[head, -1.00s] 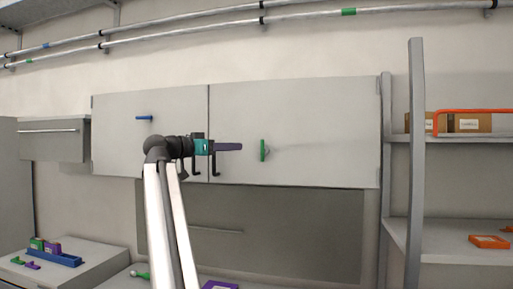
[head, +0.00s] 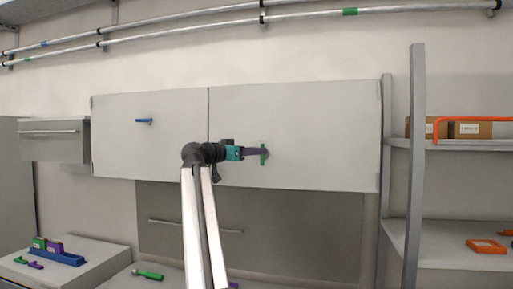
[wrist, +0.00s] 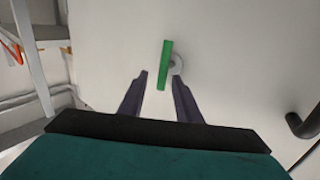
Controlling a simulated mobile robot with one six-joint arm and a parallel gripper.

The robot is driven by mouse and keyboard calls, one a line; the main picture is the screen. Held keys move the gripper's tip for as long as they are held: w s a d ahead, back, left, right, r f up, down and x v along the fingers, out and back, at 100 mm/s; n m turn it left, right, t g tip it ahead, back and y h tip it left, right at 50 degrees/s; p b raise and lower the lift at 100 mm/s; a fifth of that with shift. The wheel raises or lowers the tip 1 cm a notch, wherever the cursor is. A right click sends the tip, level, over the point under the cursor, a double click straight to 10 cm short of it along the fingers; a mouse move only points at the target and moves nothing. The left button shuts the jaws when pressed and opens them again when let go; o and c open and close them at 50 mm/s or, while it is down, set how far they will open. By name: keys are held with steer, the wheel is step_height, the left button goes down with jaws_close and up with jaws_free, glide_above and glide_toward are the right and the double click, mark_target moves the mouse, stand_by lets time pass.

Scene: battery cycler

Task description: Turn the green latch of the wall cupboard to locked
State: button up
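The green latch (head: 263,158) is a narrow bar on the right door of the grey wall cupboard (head: 320,120). It stands upright in the head view. In the wrist view the green latch (wrist: 165,64) is beside a round grey mount (wrist: 177,57). My gripper (head: 265,152) is at the latch in the head view, its purple fingers pointing at it. In the wrist view my gripper (wrist: 159,78) is open, with one finger on each side of the latch's lower end. I see gaps on both sides, so the fingers do not grip it.
A blue latch (head: 144,121) is on the left cupboard door. A grey shelf upright (head: 415,150) stands to the right. A green hammer (head: 148,275) lies on the counter below.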

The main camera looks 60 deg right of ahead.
steer(key=shift+p+x, duration=0.35)
steer(key=shift+x, duration=0.95)
